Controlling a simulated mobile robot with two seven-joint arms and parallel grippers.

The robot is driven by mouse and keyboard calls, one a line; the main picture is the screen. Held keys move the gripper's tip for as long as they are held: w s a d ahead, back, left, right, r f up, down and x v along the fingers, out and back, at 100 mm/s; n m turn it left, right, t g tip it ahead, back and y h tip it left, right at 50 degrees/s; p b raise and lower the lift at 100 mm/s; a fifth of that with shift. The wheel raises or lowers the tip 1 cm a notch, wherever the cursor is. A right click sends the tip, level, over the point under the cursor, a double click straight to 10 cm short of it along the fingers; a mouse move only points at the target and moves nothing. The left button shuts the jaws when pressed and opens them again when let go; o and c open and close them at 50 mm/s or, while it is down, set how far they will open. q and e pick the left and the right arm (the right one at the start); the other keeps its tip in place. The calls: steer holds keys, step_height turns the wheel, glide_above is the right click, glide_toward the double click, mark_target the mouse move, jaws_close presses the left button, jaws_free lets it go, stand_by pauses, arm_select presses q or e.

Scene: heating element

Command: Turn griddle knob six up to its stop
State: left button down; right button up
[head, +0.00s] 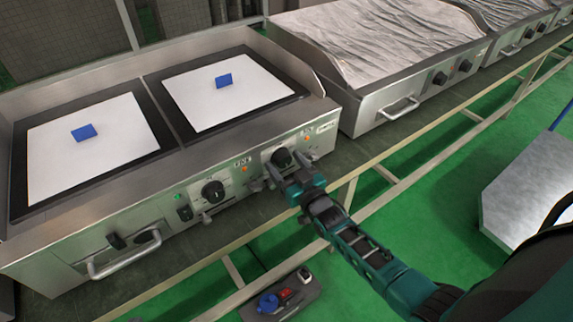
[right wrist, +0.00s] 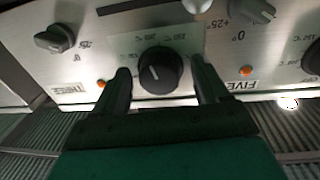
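A steel griddle (head: 165,200) with a front control panel stands at the left in the head view. My right gripper (head: 294,184) is at the panel's right part, by a round black knob (head: 282,157). In the right wrist view this knob (right wrist: 160,70) is between my open fingers (right wrist: 162,92), with a gap on each side, and its white pointer line shows. A label reading FIVE (right wrist: 240,86) is right of it; another label (right wrist: 70,90) at the left is hard to read. I cannot tell which knob is six. My left gripper is not in view.
Another round knob (head: 213,190) is further left on the panel, and a grey lever knob (right wrist: 55,38) is nearby in the wrist view. A second griddle (head: 400,95) is to the right.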

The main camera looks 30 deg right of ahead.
arm_select(q)
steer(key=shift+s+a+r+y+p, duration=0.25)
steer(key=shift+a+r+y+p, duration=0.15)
steer(key=shift+p, duration=0.5)
arm_select(e)
steer(key=s, duration=1.3)
steer(key=shift+d, duration=0.4)
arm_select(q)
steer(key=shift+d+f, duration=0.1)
arm_select(e)
steer(key=shift+f, duration=0.1)
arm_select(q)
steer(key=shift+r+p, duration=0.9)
arm_select(e)
steer(key=s+a+n+g+y, duration=0.1)
steer(key=s+a+g, duration=0.6)
steer(key=s+a, duration=0.1)
steer(key=shift+s+a+n, duration=0.15)
steer(key=shift+s+n, duration=0.25)
steer(key=shift+s, duration=0.1)
steer(key=shift+f, duration=0.1)
